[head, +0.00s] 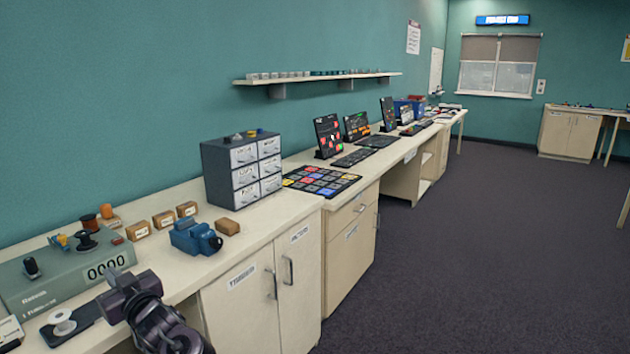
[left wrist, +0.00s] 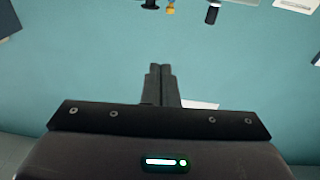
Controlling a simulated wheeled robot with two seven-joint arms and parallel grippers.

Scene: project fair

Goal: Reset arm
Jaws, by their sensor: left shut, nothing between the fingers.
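My left gripper (head: 122,284) is at the lower left of the head view, above the front edge of the long workbench (head: 275,207). It is beside the grey-green unit marked 0000 (head: 68,284). In the left wrist view my left gripper's two dark fingers (left wrist: 160,84) are together with nothing between them, against a teal surface. My right gripper does not show in either view.
Small brown boxes (head: 163,219) and a blue device (head: 195,237) stand right of the unit. A grey drawer cabinet (head: 242,170) and a dark mat with coloured squares (head: 321,181) are farther along. A wall shelf (head: 317,77) hangs above. The floor (head: 480,240) at right is clear.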

